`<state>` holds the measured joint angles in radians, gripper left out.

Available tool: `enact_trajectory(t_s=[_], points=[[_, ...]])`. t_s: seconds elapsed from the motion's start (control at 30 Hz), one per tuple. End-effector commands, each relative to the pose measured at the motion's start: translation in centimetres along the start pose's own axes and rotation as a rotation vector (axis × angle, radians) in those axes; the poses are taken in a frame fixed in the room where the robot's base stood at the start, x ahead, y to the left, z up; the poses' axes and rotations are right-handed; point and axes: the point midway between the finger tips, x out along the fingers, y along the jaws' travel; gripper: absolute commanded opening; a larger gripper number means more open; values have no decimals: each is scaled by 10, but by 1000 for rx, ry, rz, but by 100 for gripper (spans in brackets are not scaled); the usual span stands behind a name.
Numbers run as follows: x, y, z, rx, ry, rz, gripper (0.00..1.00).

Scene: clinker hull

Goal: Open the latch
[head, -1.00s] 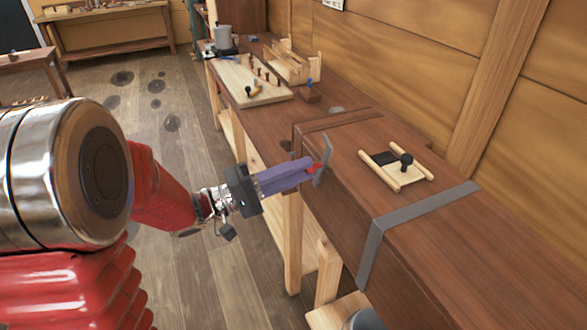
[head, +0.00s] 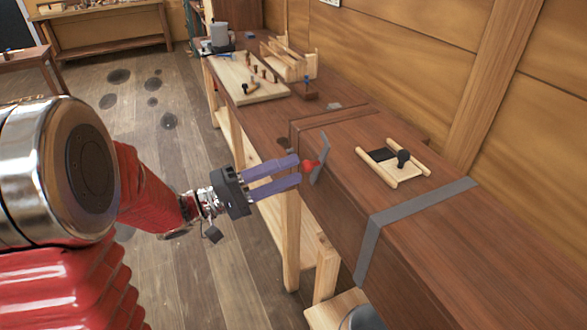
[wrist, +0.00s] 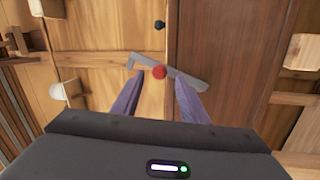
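In the head view the bar leans slightly off upright. In the wrist view the bar (wrist: 190,79) lies slantwise with a hooked left end, and the red knob (wrist: 159,72) sits near its middle. My gripper (head: 299,169) is open, its two purple fingers spread apart just before the knob. In the wrist view the fingertips (wrist: 159,80) are on either side of the knob, with a gap to each.
A grey strap (head: 420,207) crosses the chest top. Further back are a pegged board (head: 235,75), a wooden rack (head: 290,62) and a grey mug (head: 221,36).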

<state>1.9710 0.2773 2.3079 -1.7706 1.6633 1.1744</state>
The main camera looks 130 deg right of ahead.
Motion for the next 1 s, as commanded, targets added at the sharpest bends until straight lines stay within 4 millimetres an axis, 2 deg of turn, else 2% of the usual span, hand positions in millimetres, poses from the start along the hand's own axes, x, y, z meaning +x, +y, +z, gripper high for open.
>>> enact_trajectory(t_s=[0.7,1.0], points=[[-94,-1,-1,0,4,0,40],[-113,-1,0,1,0,0,40]])
